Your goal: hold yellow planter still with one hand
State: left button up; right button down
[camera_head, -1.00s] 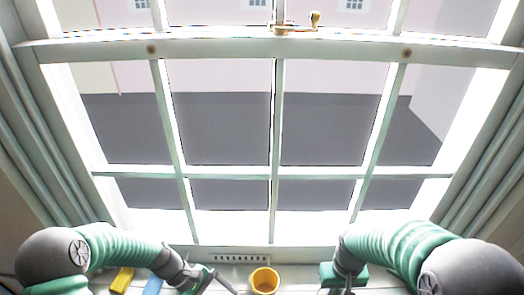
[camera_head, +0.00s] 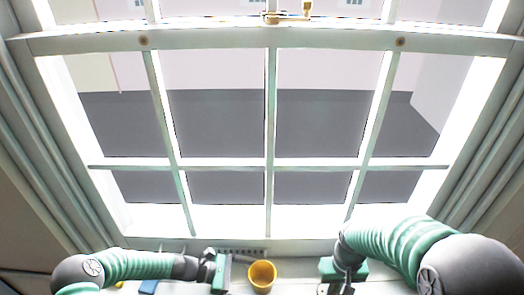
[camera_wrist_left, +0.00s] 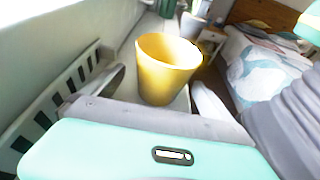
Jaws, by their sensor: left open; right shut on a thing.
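The yellow planter (camera_head: 262,277) stands upright on the window sill, near the bottom centre of the head view. In the left wrist view the planter (camera_wrist_left: 168,72) is large, with its open rim up. My left gripper (camera_head: 238,262) is open just to the left of the planter. In the wrist view its grey fingers spread to either side of the planter's near face; I cannot tell whether they touch it. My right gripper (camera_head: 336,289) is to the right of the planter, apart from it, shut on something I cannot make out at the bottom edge.
A slotted vent (camera_wrist_left: 62,100) runs along the sill by the window. A blue item (camera_head: 149,287) lies left of my left gripper. In the wrist view, a pale pot (camera_wrist_left: 193,25) stands beyond the planter, and a bed (camera_wrist_left: 262,62) is off to the right.

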pick_arm(q)
jog(key=shift+x, duration=0.85)
jog(key=shift+a, duration=0.15)
jog(key=c, duration=1.1)
jog(key=shift+c, duration=0.2)
